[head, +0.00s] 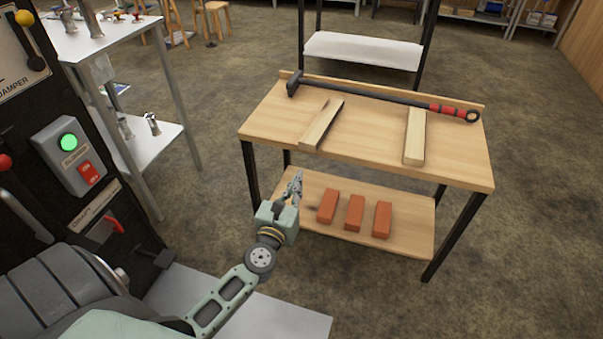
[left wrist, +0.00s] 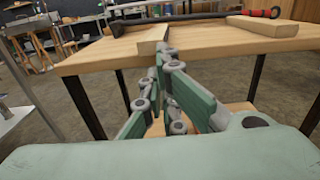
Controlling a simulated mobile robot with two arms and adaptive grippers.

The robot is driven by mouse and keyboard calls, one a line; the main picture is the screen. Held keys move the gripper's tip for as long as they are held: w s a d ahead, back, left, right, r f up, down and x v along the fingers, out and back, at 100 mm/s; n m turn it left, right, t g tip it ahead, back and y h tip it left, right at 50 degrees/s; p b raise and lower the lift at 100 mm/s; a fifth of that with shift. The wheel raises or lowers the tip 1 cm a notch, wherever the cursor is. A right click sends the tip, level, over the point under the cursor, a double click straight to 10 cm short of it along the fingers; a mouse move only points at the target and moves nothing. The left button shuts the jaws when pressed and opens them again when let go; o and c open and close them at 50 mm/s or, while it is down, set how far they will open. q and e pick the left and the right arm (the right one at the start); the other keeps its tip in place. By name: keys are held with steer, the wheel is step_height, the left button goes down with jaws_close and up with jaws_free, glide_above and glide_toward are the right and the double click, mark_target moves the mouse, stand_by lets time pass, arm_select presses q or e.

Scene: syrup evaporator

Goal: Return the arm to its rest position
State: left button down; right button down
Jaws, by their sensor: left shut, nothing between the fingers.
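My left gripper (head: 297,180) is shut and empty, with its arm reaching in from the bottom left. It is in front of the left part of the wooden table (head: 375,128), near the lower shelf in the head view. In the left wrist view its fingers (left wrist: 160,60) are together, with the tabletop (left wrist: 220,42) beyond them. I cannot tell from these views whether the fingertips touch the table. My right gripper is not in view.
On the tabletop lie a long dark tool (head: 385,95) with red bands and two wooden blocks (head: 321,124) (head: 415,136). Three red bricks (head: 354,213) are on the lower shelf. A control box (head: 72,155) with a green light and a metal shelf (head: 150,143) stand at left.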

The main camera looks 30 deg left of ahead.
arm_select(q)
steer(key=shift+s+d, duration=0.2)
steer(key=shift+s, duration=0.4)
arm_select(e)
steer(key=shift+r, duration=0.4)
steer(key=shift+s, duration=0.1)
